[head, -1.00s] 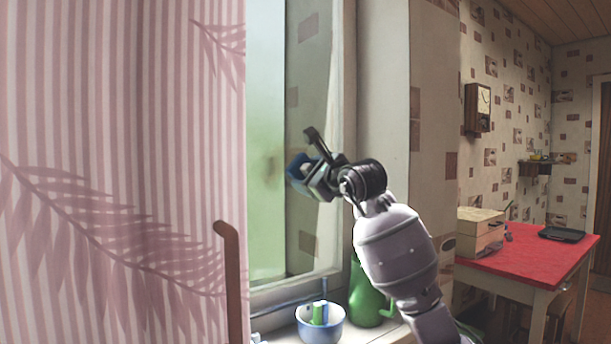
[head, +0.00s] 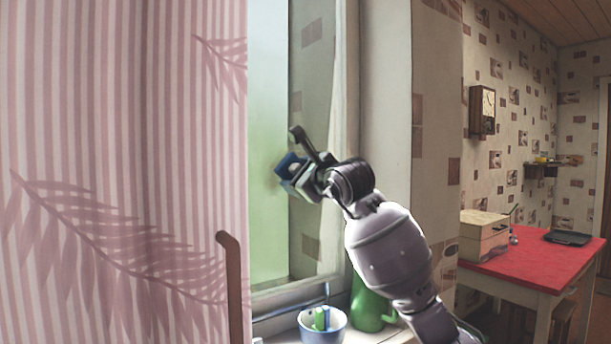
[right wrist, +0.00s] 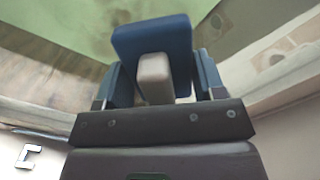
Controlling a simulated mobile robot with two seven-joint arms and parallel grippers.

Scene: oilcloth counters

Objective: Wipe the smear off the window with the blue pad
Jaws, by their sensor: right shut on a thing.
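The window (head: 268,90) is a tall pane, pale green outside, between the curtain and the frame. My right gripper (head: 302,180) is in front of it, shut on the blue pad (head: 287,165). The pad also shows in the right wrist view (right wrist: 152,38), between the fingers with its pale grip block. The pad is at or close to the glass; I cannot tell whether it touches. I cannot make out the smear clearly now; the pad and gripper cover part of the pane. My left gripper is not in view.
A striped pink curtain (head: 120,130) fills the left, with a brown handle (head: 232,285) before it. On the sill stand a blue bowl (head: 335,330) and a green jug (head: 368,305). A red table (head: 535,258) with a box (head: 484,236) is at right.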

